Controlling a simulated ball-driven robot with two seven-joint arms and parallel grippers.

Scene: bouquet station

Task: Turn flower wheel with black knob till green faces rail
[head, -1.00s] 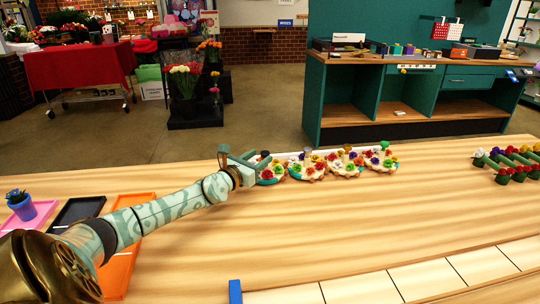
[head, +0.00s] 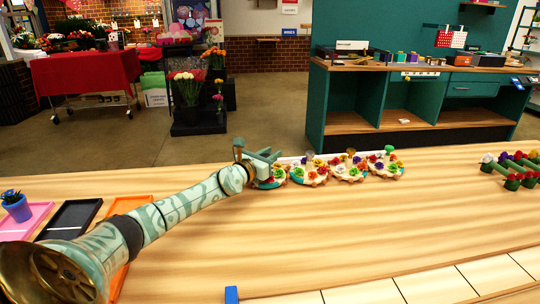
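Several round flower wheels stand in a row at the table's far edge, each with a pale disc and bright flowers. The leftmost wheel (head: 273,180) is partly covered by my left gripper (head: 267,156), whose fingers reach across its top. Its knob is hidden there, and I cannot tell whether the fingers are apart or closed on it. The second wheel (head: 309,177) and third wheel (head: 349,174) have brownish knobs; the rightmost wheel (head: 384,169) has a green knob. A white rail (head: 290,158) shows partly behind the wheels. My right gripper is not in view.
A blue flower pot (head: 17,208) stands on a pink tray (head: 36,216) at the left, beside a black tray (head: 75,214) and an orange tray (head: 119,279). Green tubes with flowers (head: 518,167) lie far right. The middle of the table is clear.

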